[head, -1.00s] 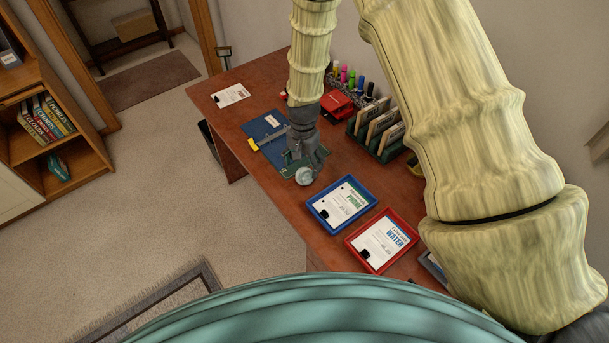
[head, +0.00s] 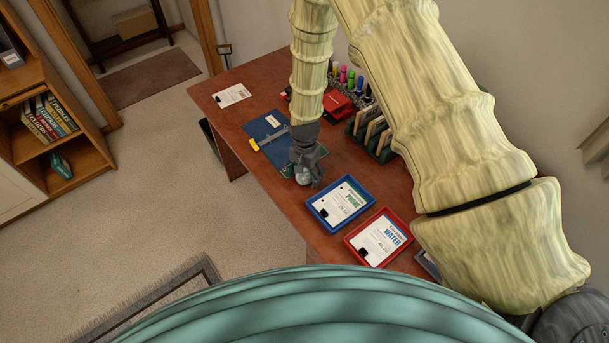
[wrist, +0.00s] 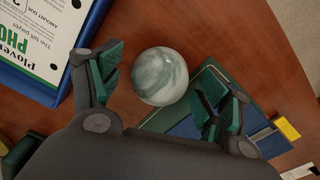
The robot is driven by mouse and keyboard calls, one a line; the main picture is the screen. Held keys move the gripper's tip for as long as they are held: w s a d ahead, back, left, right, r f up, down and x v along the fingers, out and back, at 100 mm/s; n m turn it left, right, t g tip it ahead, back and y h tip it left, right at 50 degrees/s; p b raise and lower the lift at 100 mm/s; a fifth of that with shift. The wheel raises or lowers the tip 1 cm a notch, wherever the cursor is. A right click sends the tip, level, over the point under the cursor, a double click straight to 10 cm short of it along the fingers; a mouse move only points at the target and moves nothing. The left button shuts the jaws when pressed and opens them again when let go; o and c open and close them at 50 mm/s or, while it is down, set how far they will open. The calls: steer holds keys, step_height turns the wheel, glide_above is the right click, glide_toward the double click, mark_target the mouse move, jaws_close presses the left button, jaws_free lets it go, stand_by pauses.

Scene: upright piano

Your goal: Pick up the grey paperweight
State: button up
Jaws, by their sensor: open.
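The grey paperweight (wrist: 160,76) is a round, marbled grey-white ball on the brown desk, beside the corner of a dark green mat or folder. In the head view the paperweight (head: 303,175) shows at the tip of my gripper (head: 306,172), partly covered by its fingers. In the wrist view my gripper (wrist: 158,92) is open, with one green-padded finger on each side of the ball. The ball sits between and slightly beyond the fingertips; a gap shows on the left, and the right finger is very near it.
A blue tray (head: 315,208) with a paper lies close beside the ball, near the left finger. A red tray (head: 352,249) stands beyond it. A blue folder (head: 265,127) with a yellow-ended tool (head: 254,145), a file rack and pens are further along the desk.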

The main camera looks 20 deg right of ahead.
steer(key=c, duration=1.2)
steer(key=shift+c, duration=0.2)
steer(key=shift+r, duration=0.15)
